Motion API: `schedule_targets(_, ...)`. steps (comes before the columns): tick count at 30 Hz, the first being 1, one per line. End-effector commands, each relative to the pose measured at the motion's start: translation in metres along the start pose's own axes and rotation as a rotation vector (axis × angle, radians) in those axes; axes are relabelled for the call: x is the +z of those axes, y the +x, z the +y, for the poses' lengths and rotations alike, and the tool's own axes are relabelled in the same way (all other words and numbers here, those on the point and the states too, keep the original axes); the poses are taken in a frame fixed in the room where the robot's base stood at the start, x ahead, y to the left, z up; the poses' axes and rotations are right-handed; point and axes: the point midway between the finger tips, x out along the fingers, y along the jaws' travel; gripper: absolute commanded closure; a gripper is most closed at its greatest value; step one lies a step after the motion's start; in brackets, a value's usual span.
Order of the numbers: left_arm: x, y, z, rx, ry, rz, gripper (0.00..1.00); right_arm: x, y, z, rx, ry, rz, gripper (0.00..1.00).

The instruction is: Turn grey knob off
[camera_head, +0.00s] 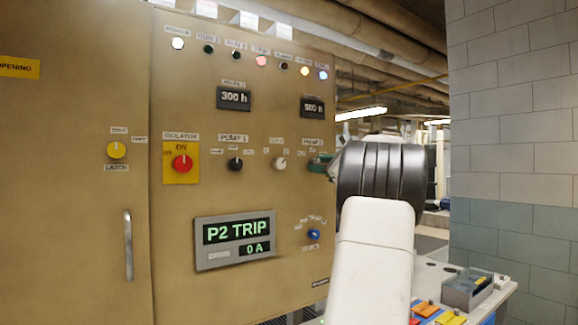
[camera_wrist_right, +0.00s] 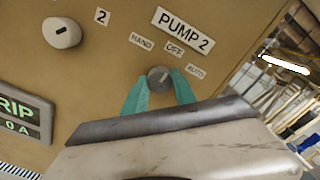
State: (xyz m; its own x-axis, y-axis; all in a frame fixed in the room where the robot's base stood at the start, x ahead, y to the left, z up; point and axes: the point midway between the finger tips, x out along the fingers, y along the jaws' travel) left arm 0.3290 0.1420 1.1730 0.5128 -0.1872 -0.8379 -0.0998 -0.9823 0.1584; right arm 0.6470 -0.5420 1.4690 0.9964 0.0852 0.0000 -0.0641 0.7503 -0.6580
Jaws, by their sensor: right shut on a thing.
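The grey knob (camera_wrist_right: 159,78) is on the tan panel below the "PUMP 2" label, with HAND, OFF and AUTO marked above it. A short pale line shows on its face; I cannot tell surely which mark it points to. The teal fingers of my right gripper (camera_wrist_right: 160,94) are closed on the knob from both sides. In the head view, the right gripper (camera_head: 320,164) reaches the panel's right side from in front, and my arm and fingers hide the knob. My left gripper is not in view.
A white knob (camera_head: 279,163), a black knob (camera_head: 235,163), a red knob on a yellow plate (camera_head: 182,163) and a blue knob (camera_head: 314,234) are nearby. A display (camera_head: 235,240) reads "P2 TRIP". A bench with a clear box (camera_head: 468,289) stands at the lower right.

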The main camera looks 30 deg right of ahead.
Motion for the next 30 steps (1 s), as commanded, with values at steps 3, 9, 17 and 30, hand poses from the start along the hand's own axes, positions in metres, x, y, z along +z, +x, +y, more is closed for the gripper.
schedule_targets(3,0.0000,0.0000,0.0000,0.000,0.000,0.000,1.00,-0.0005,-0.0001,0.0001,0.001,-0.036,0.001,1.00)
schedule_targets(9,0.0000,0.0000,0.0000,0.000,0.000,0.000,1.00,-0.0005,-0.0001,0.0002,0.001,-0.065,0.001,1.00)
schedule_targets(17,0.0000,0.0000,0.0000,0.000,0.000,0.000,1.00,-0.0006,-0.0001,0.0002,0.001,-0.068,0.001,1.00)
schedule_targets(30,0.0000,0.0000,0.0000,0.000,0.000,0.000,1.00,-0.0003,0.0000,0.0001,0.001,-0.067,0.000,0.46)
